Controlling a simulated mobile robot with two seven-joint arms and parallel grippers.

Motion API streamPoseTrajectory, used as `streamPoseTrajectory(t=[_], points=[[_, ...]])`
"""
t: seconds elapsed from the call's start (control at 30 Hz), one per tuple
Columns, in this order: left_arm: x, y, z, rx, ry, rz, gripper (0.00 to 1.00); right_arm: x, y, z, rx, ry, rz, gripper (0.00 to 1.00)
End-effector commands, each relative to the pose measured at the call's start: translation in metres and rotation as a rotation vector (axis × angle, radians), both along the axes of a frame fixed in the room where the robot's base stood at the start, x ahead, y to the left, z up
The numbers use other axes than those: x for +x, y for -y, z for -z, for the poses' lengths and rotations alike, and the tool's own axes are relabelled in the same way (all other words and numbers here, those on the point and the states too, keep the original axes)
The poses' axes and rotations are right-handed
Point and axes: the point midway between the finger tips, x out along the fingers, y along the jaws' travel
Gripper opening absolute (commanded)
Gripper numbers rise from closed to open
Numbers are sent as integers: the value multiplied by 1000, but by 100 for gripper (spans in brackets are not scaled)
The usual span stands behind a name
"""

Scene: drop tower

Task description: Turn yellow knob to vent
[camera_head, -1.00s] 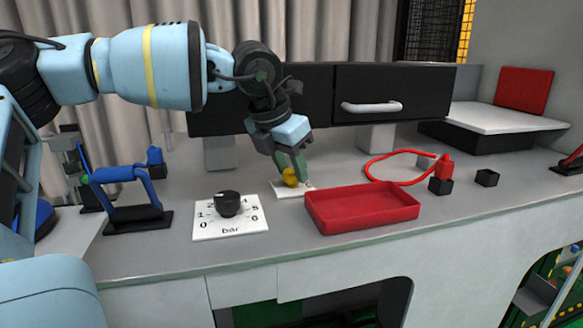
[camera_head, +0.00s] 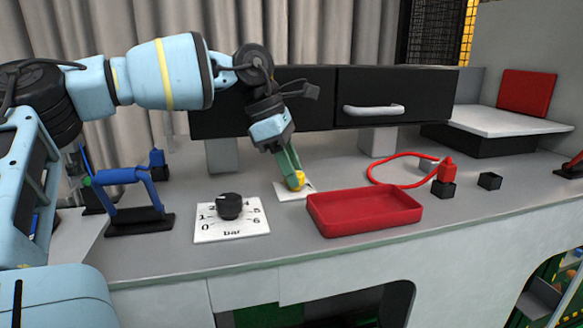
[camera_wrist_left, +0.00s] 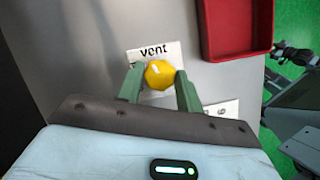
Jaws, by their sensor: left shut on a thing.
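The yellow knob (camera_head: 298,178) sits on a small white plate (camera_head: 283,192) between the black dial and the red tray. In the left wrist view the knob (camera_wrist_left: 159,74) shows between two green fingers, below the word "vent" on its plate (camera_wrist_left: 170,49). My left gripper (camera_head: 294,184) comes down from above, tilted, and is shut on the knob. In the wrist view its fingertips (camera_wrist_left: 159,78) stand on either side of the knob. The knob's pointer direction cannot be made out. My right gripper is not in view.
A black dial (camera_head: 230,206) on a white "bar" scale plate (camera_head: 250,227) stands to the left. A red tray (camera_head: 365,225) lies close on the right. A dark drawer cabinet (camera_head: 395,88) is behind. A red cable (camera_head: 373,172) and black blocks (camera_head: 489,181) are farther right.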

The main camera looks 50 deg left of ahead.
Motion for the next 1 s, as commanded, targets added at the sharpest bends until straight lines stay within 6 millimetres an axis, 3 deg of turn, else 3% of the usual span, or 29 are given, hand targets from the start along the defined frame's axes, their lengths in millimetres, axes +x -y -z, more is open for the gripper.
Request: streamPoseTrajectory(t=[0.5, 1.0], points=[[2, -1, 1, 2, -1, 337, 13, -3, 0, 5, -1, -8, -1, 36], [2, -1, 0, 3, -1, 399, 13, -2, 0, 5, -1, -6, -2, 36]])
